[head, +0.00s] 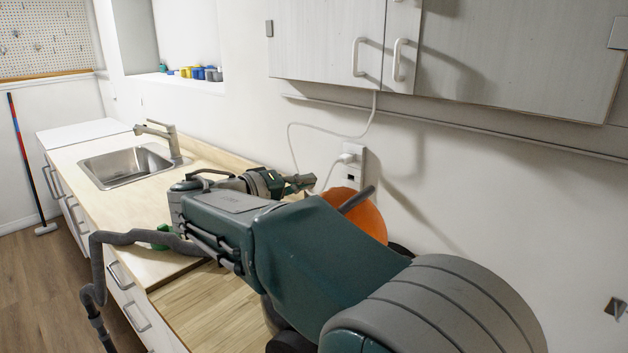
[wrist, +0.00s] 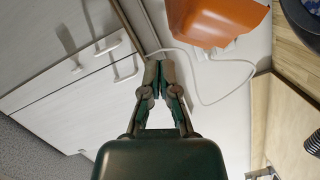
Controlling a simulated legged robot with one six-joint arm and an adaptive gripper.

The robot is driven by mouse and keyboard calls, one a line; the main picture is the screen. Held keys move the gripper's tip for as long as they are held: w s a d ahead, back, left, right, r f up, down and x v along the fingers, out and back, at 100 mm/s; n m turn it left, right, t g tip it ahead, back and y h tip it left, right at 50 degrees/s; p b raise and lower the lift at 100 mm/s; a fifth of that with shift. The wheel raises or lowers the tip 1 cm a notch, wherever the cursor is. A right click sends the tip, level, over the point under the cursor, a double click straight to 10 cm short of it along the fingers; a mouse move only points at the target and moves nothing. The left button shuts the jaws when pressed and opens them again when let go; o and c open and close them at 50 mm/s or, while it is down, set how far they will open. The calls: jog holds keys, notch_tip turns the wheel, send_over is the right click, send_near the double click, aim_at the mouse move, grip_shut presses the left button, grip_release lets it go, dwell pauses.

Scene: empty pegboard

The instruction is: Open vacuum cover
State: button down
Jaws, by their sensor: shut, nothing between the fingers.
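An orange rounded body (head: 362,214), which looks like part of the vacuum, stands behind my arm against the wall. My arm hides most of it, so I cannot tell how its cover sits. In the wrist view the orange body (wrist: 215,20) is at the top, above and right of my fingertips and apart from them. My gripper (wrist: 158,68) is shut and empty, its fingertips together in front of the pale wall. In the head view my gripper (head: 300,183) is over the back of the counter. A grey hose (head: 98,275) hangs over the counter's front edge.
A white cord (head: 292,140) runs from a wall outlet (head: 350,165) near the gripper. Cabinets (head: 330,40) with handles hang above. The wooden counter (head: 130,215) holds a sink (head: 125,166) and faucet (head: 160,135). A broom (head: 25,170) leans at far left.

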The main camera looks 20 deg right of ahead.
jog(key=f+v, duration=0.1)
jog(key=v, duration=0.8)
jog(key=n, duration=0.3)
send_near(343, 194)
jog(key=shift+h, duration=0.4)
jog(key=w+d, duration=0.1)
jog(key=d, duration=0.1)
jog(key=w+d, duration=0.2)
jog(key=w+d+r, duration=0.1)
jog(key=d, duration=0.1)
jog(key=shift+w, duration=0.35)
jog(key=shift+s+d+f, duration=0.1)
jog(key=shift+s+d, duration=0.25)
jog(key=shift+s, duration=0.2)
jog(key=shift+s+d, duration=0.35)
jog(key=shift+s, duration=0.15)
jog(key=shift+s+d+f, duration=0.15)
jog(key=shift+s+d, duration=0.25)
jog(key=shift+s, duration=0.15)
jog(key=shift+s, duration=0.1)
jog(key=shift+s+d+m, duration=0.25)
jog(key=shift+m, duration=0.15)
